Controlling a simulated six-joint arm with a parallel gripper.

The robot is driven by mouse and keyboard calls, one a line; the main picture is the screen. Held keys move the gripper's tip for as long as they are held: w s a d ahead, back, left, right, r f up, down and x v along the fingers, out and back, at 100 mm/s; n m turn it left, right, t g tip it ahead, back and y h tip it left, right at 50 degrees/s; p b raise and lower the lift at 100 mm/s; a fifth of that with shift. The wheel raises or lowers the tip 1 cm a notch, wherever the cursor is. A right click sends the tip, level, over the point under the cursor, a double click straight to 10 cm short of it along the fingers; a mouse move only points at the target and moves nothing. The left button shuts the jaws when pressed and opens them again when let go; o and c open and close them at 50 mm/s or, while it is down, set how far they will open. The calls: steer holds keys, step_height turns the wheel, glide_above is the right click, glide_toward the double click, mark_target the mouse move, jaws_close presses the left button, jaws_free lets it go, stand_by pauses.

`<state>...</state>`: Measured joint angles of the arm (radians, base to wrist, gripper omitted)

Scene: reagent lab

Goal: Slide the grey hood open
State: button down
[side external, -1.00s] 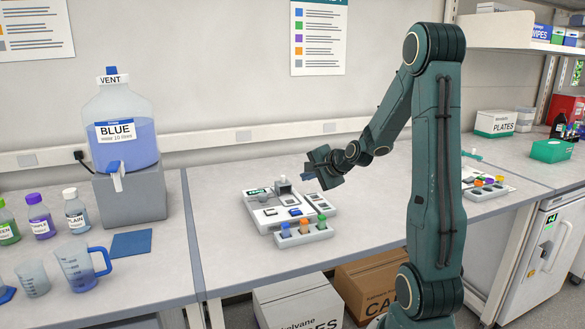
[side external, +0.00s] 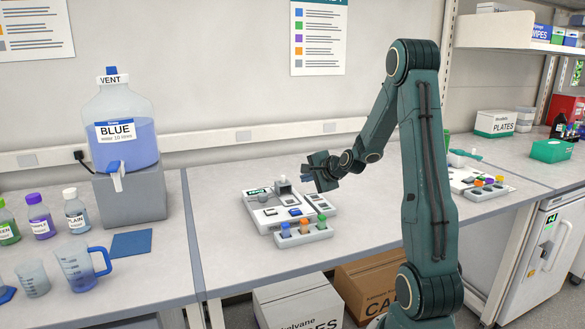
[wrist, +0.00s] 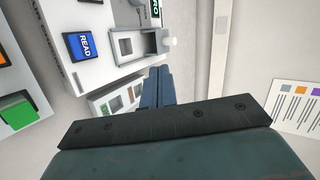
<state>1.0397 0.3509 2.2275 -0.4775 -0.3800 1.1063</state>
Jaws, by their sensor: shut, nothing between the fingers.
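The white instrument (side external: 262,216) stands on the bench. The small grey hood (side external: 283,188) is at its back right part. In the wrist view the hood (wrist: 152,44) is a grey box-like piece beside a recessed opening, with a pale round knob (wrist: 170,42) on its side. My gripper (side external: 307,173) is just right of and above the hood, apart from it in the side view. In the wrist view my gripper (wrist: 157,86) has its blue fingers pressed together, empty, their tips just below the hood. I cannot tell whether they touch it.
The blue READ button (wrist: 85,45) is on the instrument. A large BLUE carboy (side external: 122,130) stands at left on a grey block. Bench behind the instrument is clear.

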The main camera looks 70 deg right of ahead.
mark_target(288, 184)
steer(key=x, duration=0.7)
steer(key=shift+w+d+r, duration=0.15)
steer(key=shift+w+r, duration=0.15)
steer(key=shift+w+d, duration=0.3)
steer(key=shift+w, duration=0.2)
steer(key=shift+w+d, duration=0.3)
steer(key=shift+w, duration=0.15)
steer(key=shift+w, duration=0.1)
steer(key=shift+w+d, duration=0.85)
steer(key=shift+d, duration=0.05)
steer(key=shift+s, duration=0.15)
